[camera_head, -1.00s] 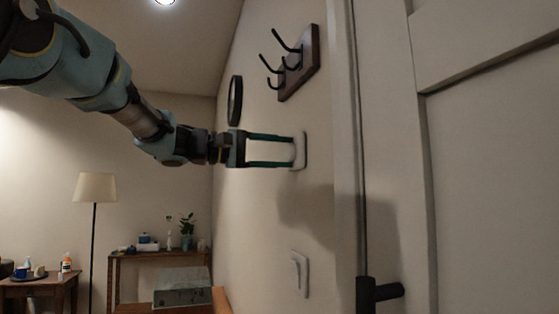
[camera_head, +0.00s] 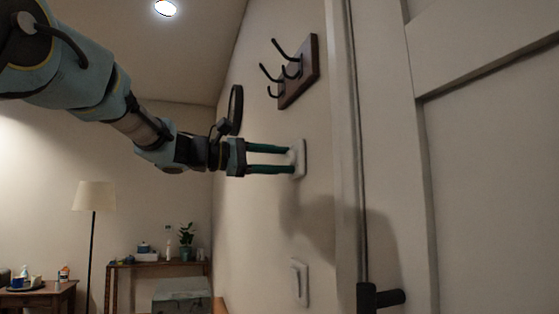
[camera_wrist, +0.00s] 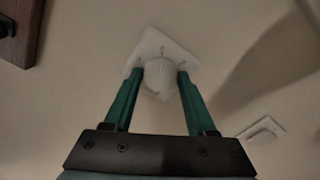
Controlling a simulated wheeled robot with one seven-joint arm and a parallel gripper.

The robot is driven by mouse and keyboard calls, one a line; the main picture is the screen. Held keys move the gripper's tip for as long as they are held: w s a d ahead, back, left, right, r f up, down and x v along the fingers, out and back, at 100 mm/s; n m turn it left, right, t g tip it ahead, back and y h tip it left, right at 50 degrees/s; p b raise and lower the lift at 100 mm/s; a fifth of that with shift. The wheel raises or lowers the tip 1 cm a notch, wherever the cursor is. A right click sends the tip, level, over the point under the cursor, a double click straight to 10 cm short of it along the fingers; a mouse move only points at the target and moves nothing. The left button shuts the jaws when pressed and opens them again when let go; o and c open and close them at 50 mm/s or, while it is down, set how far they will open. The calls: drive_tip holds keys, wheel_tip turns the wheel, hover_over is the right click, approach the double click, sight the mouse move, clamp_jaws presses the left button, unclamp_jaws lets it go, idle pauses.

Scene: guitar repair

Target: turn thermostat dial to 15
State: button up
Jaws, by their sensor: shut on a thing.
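The thermostat is a white square plate (camera_head: 301,158) on the wall with a round white dial (camera_wrist: 159,80) at its middle. The dial also shows at the fingertips in the head view (camera_head: 293,158). My gripper (camera_head: 291,160) reaches it from the left with two long green fingers. In the wrist view my gripper (camera_wrist: 160,73) has one fingertip on each side of the dial and is shut on it. The plate looks tilted in the wrist view. Marks on the plate are too small to read, so I cannot tell the dial's setting.
A dark wooden rack with black hooks (camera_head: 297,73) is on the wall above the thermostat. A white wall switch (camera_head: 299,282) is below. A door with a black handle (camera_head: 378,297) stands at right. A dark round frame (camera_head: 236,108) hangs behind my wrist.

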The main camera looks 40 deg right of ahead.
idle(0.3)
drive_tip(key=o, duration=1.4)
drive_tip(key=b+v, duration=0.3)
drive_tip(key=v, duration=0.8)
drive_tip(key=shift+d+b, duration=0.1)
drive_tip(key=shift+b, duration=0.3)
